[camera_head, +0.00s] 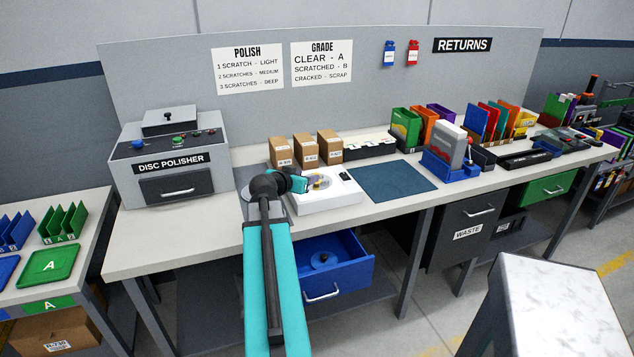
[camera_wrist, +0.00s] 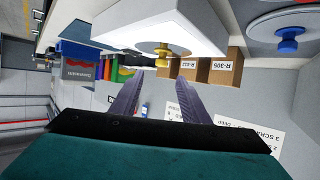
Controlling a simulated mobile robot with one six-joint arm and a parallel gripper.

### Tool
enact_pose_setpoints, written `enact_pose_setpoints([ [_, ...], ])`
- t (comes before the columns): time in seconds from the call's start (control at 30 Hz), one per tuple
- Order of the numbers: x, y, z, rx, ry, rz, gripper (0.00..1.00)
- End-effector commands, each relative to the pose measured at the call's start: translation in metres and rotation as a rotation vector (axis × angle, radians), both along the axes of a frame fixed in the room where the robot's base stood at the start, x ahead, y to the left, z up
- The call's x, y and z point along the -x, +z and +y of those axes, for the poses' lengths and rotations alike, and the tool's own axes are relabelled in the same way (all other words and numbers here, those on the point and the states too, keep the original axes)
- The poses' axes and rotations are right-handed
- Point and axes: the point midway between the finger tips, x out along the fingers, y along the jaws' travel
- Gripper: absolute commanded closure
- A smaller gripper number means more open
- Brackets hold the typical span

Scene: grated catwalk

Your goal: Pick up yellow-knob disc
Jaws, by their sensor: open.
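The yellow knob (camera_wrist: 161,50) shows in the wrist view at the edge of a white box-like unit (camera_wrist: 150,22), centred between my fingers and a little beyond their tips. The disc it belongs to is mostly hidden in that view. In the head view a shiny disc (camera_head: 319,181) with a yellow spot lies on top of the white unit (camera_head: 330,197) on the bench. My gripper (camera_wrist: 158,79) is open, with nothing between its fingers. In the head view my gripper (camera_head: 299,184) is at the left side of the disc, close to it.
A pale disc with a blue knob (camera_wrist: 288,42) lies beside the white unit in the wrist view. Cardboard boxes (camera_head: 305,149) stand behind. The disc polisher (camera_head: 172,160) is left, a blue mat (camera_head: 392,181) right. An open blue drawer (camera_head: 345,280) sticks out below.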

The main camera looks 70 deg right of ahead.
Motion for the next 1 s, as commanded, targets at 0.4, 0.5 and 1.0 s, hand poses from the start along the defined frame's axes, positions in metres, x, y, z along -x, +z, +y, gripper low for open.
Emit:
enact_pose_setpoints([
  [0.4,0.004,-0.016,-0.040,-0.001,-0.001,-0.001,0.58],
  [0.5,0.005,-0.018,-0.043,0.000,-0.001,-0.001,0.58],
  [1.0,0.006,-0.020,-0.048,0.000,-0.002,0.001,0.58],
])
